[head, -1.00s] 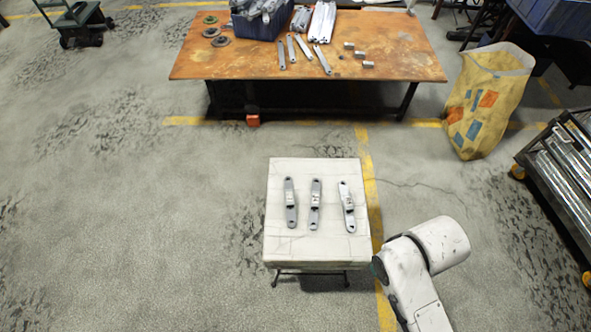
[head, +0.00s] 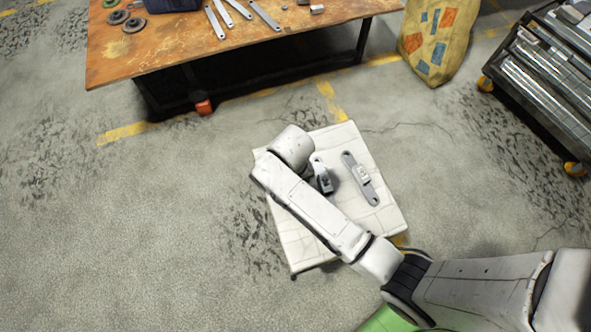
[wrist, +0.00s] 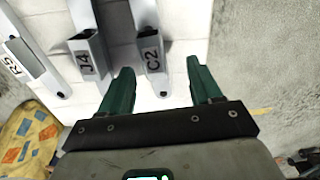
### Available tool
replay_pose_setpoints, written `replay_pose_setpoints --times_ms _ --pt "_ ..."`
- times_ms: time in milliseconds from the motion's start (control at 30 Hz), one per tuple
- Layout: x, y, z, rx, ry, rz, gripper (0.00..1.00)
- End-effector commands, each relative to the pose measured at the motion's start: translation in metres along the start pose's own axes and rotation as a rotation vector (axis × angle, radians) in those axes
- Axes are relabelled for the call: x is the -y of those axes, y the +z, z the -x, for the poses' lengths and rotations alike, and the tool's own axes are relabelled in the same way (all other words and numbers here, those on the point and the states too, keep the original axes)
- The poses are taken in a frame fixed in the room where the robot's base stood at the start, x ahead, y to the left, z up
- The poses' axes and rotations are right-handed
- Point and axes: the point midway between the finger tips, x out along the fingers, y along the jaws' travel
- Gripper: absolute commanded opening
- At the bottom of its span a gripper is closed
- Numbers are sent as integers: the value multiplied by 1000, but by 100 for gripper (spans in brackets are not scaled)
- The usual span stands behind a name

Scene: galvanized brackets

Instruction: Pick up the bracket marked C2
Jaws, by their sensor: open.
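In the wrist view the C2 bracket (wrist: 152,58) is grey metal with a raised middle bearing its label. It lies on the pale cracked top of a small stand (head: 385,213). My gripper (wrist: 158,68) is open, its green fingers on either side of the C2 bracket's near part; I cannot tell whether they reach down to its height. The J4 bracket (wrist: 86,62) lies just left of it, and the R5 bracket (wrist: 16,62) farther left.
A rusty-topped workbench (head: 140,55) with metal bars stands behind the stand. A yellow patched sack (head: 438,42) and a rack of metal stock (head: 550,80) stand at the back right. Open concrete floor lies left of the stand.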

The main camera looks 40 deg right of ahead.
Motion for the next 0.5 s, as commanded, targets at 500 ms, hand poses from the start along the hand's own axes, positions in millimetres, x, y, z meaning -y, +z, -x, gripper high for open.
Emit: replay_pose_setpoints --times_ms 500 --pt "-8 1 -53 0 0 1 64"
